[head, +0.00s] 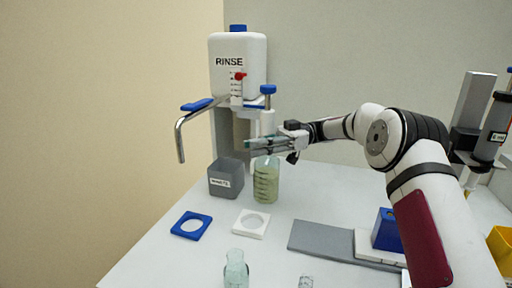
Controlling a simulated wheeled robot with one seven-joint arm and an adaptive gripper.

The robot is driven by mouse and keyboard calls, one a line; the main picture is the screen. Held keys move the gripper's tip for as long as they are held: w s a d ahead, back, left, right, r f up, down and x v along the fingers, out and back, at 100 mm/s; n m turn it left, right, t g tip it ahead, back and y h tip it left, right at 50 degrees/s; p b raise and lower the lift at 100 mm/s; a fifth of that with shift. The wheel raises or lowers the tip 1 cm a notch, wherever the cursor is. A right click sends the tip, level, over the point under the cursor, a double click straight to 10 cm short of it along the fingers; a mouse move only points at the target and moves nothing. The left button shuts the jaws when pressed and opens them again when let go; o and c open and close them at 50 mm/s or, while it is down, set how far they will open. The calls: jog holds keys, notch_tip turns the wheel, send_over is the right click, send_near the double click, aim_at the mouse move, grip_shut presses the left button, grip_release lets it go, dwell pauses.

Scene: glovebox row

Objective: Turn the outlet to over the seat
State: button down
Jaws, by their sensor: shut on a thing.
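The outlet looks to be the bent metal spout (180,140) with a blue paddle (196,105), left of the white RINSE tank (238,52). Its tip points down, left of the grey box. Two square plates with round openings lie on the table, a blue one (176,229) and a white one (240,229); I cannot tell which is the seat. My gripper (264,143) is right of the spout and apart from it, in front of the white pump body. It is shut on a greenish, glass-like piece, small and partly hidden by the fingers.
A blue-knobbed pump (268,92) stands above a bottle of green liquid (266,185). A grey labelled box (226,180) is beside it. A glass flask (236,270) and a small glass item (306,282) are in front. A grey slab (320,238) and blue block (385,232) lie right.

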jog(key=c, duration=1.5)
grip_release()
notch_tip(320, 180, up, 10)
jog(key=shift+r, duration=0.1)
